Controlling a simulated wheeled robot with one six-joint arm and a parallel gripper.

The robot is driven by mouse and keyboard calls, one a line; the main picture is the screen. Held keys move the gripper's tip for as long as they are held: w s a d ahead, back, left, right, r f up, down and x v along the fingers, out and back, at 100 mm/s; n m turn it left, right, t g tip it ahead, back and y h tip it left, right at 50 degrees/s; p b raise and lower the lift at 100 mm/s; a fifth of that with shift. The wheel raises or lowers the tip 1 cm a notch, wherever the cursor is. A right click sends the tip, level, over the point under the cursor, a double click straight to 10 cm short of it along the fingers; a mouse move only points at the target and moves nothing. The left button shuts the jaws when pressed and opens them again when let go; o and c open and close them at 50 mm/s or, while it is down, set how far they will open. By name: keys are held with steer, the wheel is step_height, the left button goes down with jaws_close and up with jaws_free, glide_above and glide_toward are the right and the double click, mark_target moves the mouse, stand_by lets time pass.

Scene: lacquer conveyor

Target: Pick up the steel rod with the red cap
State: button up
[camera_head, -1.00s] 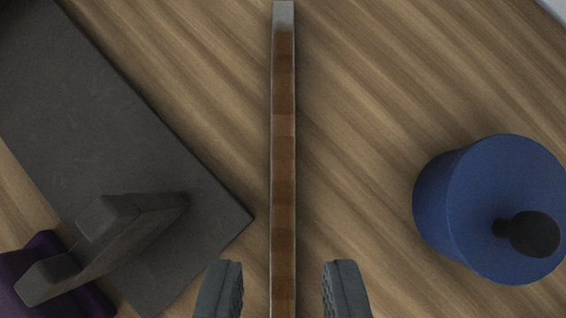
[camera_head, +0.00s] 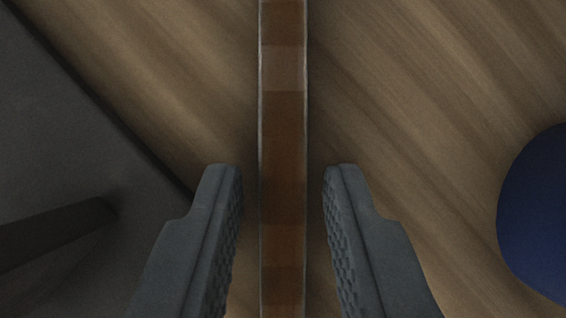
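A long, narrow bar with a brown, banded, shiny face and pale edges, which looks like the steel rod (camera_head: 283,120), runs straight up the middle of the view. Both its ends are outside the picture, and no red cap shows. My gripper (camera_head: 284,172) is open, with one ridged grey finger on each side of the rod. A narrow gap shows between each finger and the rod. I cannot tell how far the fingertips are above the wood surface.
A dark grey flat plate (camera_head: 60,110) with a dark raised part (camera_head: 50,232) lies at the left, close to my left finger. A blue round object (camera_head: 540,220) is cut off at the right edge. The wooden surface (camera_head: 420,90) is clear between rod and blue object.

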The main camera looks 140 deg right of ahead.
jaws_close()
